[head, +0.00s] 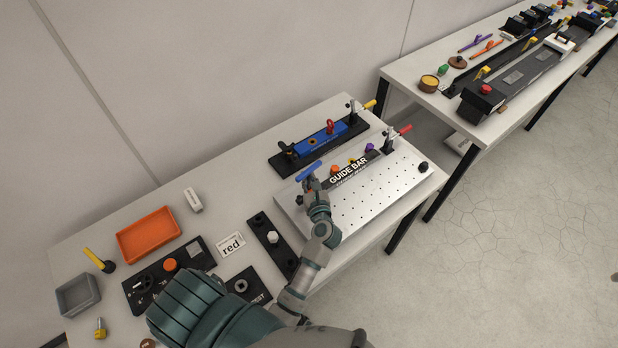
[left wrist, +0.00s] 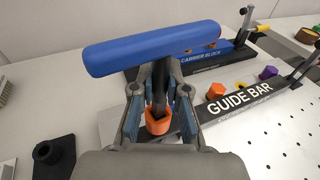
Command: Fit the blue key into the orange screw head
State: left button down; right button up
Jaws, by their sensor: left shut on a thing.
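The blue key has a long blue bar handle (head: 309,171) and a dark shank. It fills the upper middle of the left wrist view (left wrist: 150,48). My left gripper (head: 311,183) is shut on the key's shank, just below the handle; in the left wrist view its fingers (left wrist: 160,88) flank the shank. An orange screw head (left wrist: 158,122) lies straight below the shank, between the fingers. The shank's lower end overlaps the orange opening; I cannot tell how deep it sits. This head is hidden behind the gripper in the head view. My right gripper is not in view.
The perforated GUIDE BAR plate (head: 385,195) carries another orange piece (left wrist: 215,90), a purple piece (left wrist: 268,72) and a red-handled clamp (head: 398,131). A blue carrier block (head: 322,138) stands behind. An orange tray (head: 148,234) is at the left.

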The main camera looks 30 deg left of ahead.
pick_arm(q)
jog(key=shift+f+b, duration=0.85)
jog(key=shift+f, duration=0.25)
jog(key=c, duration=1.1)
grip_release()
jog(key=shift+r, duration=0.1)
jog(key=shift+v, duration=2.55)
jog(key=f+v, duration=0.1)
jog(key=v, duration=0.7)
jog(key=shift+r, duration=0.4)
jog(key=shift+d, duration=0.1)
